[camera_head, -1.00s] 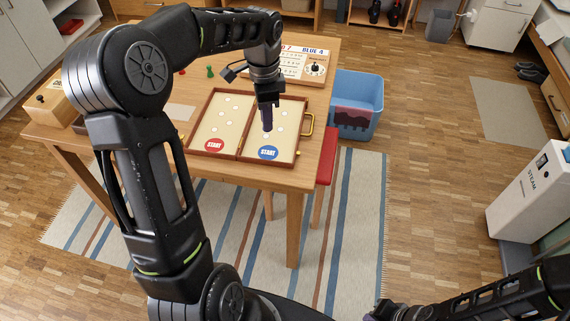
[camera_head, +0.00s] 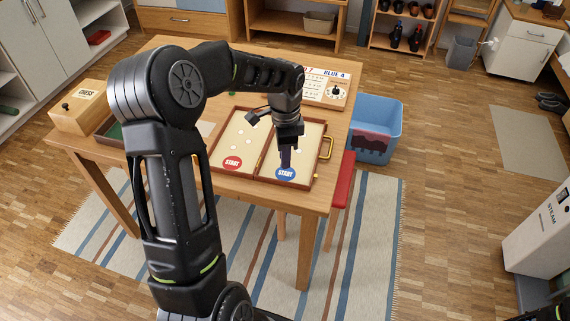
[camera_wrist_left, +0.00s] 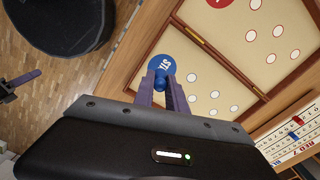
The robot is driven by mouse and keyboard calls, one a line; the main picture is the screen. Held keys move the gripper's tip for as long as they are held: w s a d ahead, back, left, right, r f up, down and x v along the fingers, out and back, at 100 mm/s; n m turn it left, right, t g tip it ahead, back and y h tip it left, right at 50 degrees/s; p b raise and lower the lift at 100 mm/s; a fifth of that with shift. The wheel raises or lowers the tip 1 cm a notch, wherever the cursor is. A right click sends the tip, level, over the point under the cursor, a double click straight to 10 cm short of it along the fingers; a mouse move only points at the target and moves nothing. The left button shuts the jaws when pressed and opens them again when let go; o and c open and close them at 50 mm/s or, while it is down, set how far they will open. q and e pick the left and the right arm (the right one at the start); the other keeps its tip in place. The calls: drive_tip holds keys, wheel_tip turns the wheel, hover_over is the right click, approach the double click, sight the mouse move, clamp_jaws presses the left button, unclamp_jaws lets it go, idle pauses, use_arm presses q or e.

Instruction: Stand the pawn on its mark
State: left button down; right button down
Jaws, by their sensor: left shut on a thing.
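My left gripper (camera_head: 286,160) is over the near part of the board's right half, with its fingertips just above the blue START mark (camera_head: 286,174). In the left wrist view the left gripper (camera_wrist_left: 162,88) is shut on a small blue pawn (camera_wrist_left: 161,82). The pawn overlaps the edge of the blue START disc (camera_wrist_left: 164,66) there; I cannot tell whether it touches the board. The pawn is hidden by the fingers in the head view. My right gripper (camera_wrist_left: 18,84) shows small at the left edge of the left wrist view, its jaws unclear.
The open board case (camera_head: 250,180) lies on the wooden table (camera_head: 320,198), with a red START disc (camera_head: 232,163) on its left half. A score board (camera_head: 338,102) lies behind. A wooden chess box (camera_head: 82,115) stands left, and a blue bin (camera_head: 385,128) stands right, beyond the table.

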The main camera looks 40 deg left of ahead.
use_arm(q)
drive_tip(key=shift+f, duration=0.1)
drive_tip(key=shift+f, duration=1.75)
drive_tip(key=shift+f, duration=0.2)
drive_tip(key=c, duration=1.6)
unclamp_jaws()
drive_tip(key=shift+r, duration=0.15)
wheel_tip(320, 180, up, 12)
drive_tip(key=shift+r, duration=0.1)
